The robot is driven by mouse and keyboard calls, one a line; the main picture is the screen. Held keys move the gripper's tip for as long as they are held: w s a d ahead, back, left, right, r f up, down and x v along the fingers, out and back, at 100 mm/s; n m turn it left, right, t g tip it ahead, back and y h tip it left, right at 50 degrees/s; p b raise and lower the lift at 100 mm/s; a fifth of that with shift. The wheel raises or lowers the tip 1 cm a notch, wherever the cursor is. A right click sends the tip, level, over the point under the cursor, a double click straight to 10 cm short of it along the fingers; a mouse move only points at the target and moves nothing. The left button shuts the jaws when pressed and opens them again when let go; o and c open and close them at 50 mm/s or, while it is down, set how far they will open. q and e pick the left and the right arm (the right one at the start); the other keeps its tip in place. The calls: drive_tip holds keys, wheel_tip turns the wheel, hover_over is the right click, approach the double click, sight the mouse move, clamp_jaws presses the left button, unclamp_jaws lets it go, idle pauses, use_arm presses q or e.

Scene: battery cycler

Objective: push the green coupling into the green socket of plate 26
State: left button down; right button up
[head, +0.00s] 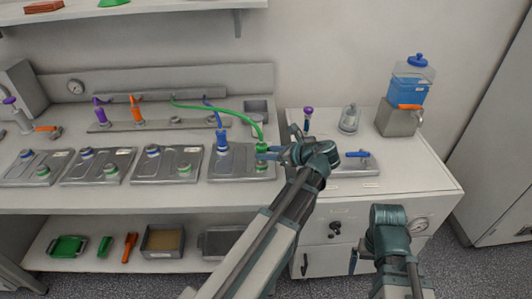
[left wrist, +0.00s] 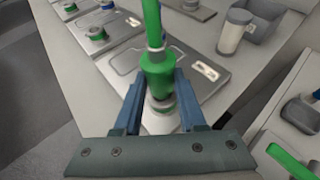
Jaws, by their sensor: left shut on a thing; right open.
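The green coupling (head: 262,146) stands upright on a green hose at the right side of the rightmost bench plate (head: 238,171). My left gripper (head: 264,153) is shut on it. In the left wrist view the green coupling (left wrist: 158,72) sits between the blue fingers, above a pale ring with a green band (left wrist: 160,106), the green socket. I cannot tell whether the coupling is seated there. The plate's label is too small to read. My right gripper (head: 353,261) is open and low in front of the cabinet, with its fingers barely visible.
A blue coupling (head: 222,139) stands at the plate's left. The green hose (head: 225,108) arches from the back rail (head: 160,122), which also holds purple and orange couplings. More plates lie to the left. A side cabinet with a valve with a blue handle (head: 357,155) stands right.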

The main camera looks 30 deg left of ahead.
use_arm(q)
drive_tip(key=shift+f, duration=0.35)
drive_tip(key=shift+f+b, duration=0.55)
drive_tip(key=shift+b, duration=0.25)
unclamp_jaws()
idle(0.5)
drive_tip(key=p+v, duration=0.6)
drive_tip(key=v, duration=0.8)
drive_tip(key=shift+a, duration=0.15)
